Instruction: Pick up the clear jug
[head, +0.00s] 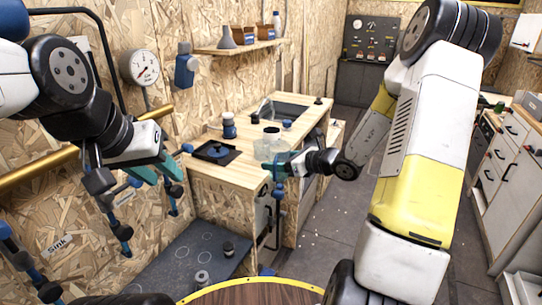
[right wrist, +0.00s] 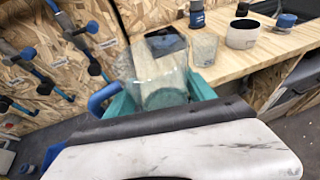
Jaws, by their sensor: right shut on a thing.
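Open floor (head: 325,215) is right of the counter.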

